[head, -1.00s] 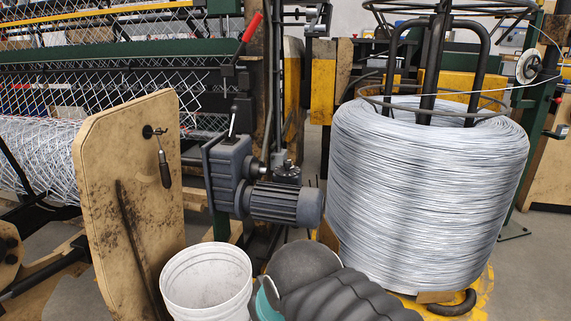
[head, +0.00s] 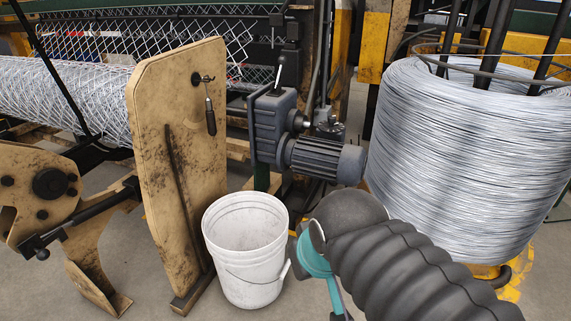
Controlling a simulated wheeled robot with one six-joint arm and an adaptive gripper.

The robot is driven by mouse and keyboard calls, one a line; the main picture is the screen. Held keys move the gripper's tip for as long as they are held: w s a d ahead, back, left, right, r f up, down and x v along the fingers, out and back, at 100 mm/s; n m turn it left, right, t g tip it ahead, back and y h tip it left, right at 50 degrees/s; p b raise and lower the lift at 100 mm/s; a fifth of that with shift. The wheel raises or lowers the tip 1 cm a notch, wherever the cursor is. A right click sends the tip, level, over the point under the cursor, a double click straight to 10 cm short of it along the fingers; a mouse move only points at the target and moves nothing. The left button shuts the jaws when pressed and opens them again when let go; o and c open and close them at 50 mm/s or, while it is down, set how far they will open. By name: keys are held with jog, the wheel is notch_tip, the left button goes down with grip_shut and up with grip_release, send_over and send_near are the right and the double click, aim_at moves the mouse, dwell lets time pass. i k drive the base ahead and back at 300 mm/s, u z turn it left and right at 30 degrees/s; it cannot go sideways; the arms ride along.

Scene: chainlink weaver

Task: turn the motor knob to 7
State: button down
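The grey motor (head: 325,158) with its ribbed housing is fixed to a dark grey gearbox (head: 272,125) near the middle of the head view. A small lever with a white and black handle (head: 280,70) stands on top of the gearbox. My arm in its ribbed dark sleeve reaches in from the lower right, below the motor. The fingers of my gripper do not show.
A white bucket (head: 247,245) stands on the floor below the motor. A tan panel (head: 180,150) with a hanging crank handle (head: 210,115) is to its left. A large wire coil (head: 470,165) is close on the right. Chainlink mesh (head: 70,95) fills the back left.

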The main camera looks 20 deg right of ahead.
aim_at(331, 119)
jog(key=u, duration=0.05)
jog(key=k, duration=0.55)
jog(key=z, duration=1.15)
jog(key=i, duration=1.7)
jog(key=u, duration=0.85)
